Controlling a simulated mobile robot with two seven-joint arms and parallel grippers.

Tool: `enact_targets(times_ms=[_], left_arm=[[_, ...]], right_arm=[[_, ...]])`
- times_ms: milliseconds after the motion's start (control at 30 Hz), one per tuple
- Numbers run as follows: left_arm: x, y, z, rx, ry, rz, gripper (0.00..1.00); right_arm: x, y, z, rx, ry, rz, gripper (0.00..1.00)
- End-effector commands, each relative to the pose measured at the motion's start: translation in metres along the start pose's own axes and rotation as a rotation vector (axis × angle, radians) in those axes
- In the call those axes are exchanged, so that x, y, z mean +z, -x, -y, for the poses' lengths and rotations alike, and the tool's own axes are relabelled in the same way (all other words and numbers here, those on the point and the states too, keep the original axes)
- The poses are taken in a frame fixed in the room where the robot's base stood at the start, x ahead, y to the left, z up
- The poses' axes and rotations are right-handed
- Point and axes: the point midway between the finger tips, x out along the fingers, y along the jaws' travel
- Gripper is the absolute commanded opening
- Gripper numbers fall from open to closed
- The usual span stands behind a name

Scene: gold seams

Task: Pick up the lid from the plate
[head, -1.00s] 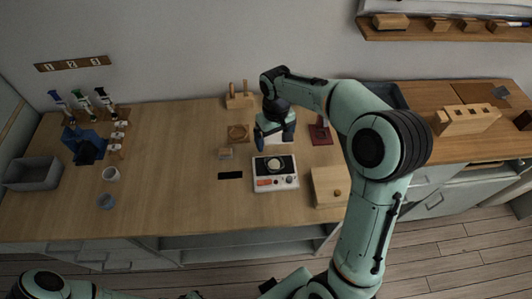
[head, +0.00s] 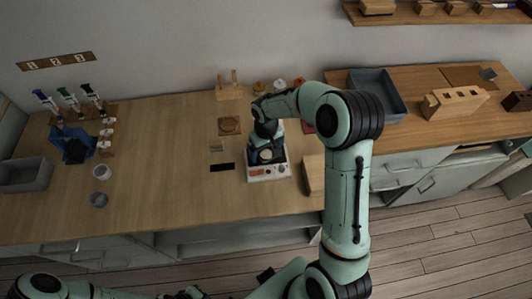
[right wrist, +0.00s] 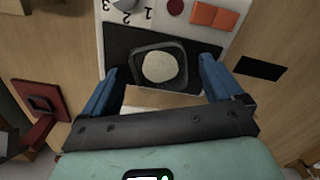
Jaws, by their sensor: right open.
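The plate is a white hot plate (head: 268,173) with a dark top, knobs and an orange switch; its white panel (right wrist: 180,12) shows at the top of the right wrist view. On its dark top sits a dark, rounded-square piece with a cream round middle (right wrist: 158,67). I cannot tell whether this is the lid or an open vessel. My right gripper (head: 267,149) is over the plate. In the right wrist view, its blue fingers (right wrist: 162,68) are spread, one on each side of the dark piece, with nothing gripped. My left gripper is out of view.
A wooden box (head: 313,174) stands close right of the plate. A black rectangle (head: 222,167) lies to its left. A red item (right wrist: 40,98) shows at left in the wrist view. A grey bin (head: 378,95) is at back right.

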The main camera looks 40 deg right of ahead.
Motion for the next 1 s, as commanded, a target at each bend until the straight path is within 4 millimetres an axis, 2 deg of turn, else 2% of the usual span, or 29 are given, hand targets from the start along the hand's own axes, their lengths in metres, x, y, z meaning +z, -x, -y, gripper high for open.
enact_targets(times_ms=[167,200,367,467,767,867,1000], left_arm=[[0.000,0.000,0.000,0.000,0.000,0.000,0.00],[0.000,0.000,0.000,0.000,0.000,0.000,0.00],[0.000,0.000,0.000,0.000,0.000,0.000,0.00],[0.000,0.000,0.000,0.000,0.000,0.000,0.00],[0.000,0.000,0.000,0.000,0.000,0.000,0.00],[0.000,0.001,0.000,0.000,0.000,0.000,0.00],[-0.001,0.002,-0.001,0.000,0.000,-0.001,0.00]], right_arm=[[0.000,-0.001,0.000,0.000,0.000,0.000,0.94],[0.000,-0.001,0.000,0.000,0.000,0.000,0.90],[0.000,0.000,0.000,0.000,0.000,-0.001,0.38],[0.000,0.000,0.000,0.000,0.000,-0.001,0.30],[-0.001,0.003,0.000,0.000,0.000,-0.002,0.30],[-0.001,0.010,0.000,0.001,-0.001,-0.003,0.30],[-0.001,0.030,0.000,0.001,0.000,-0.006,0.30]])
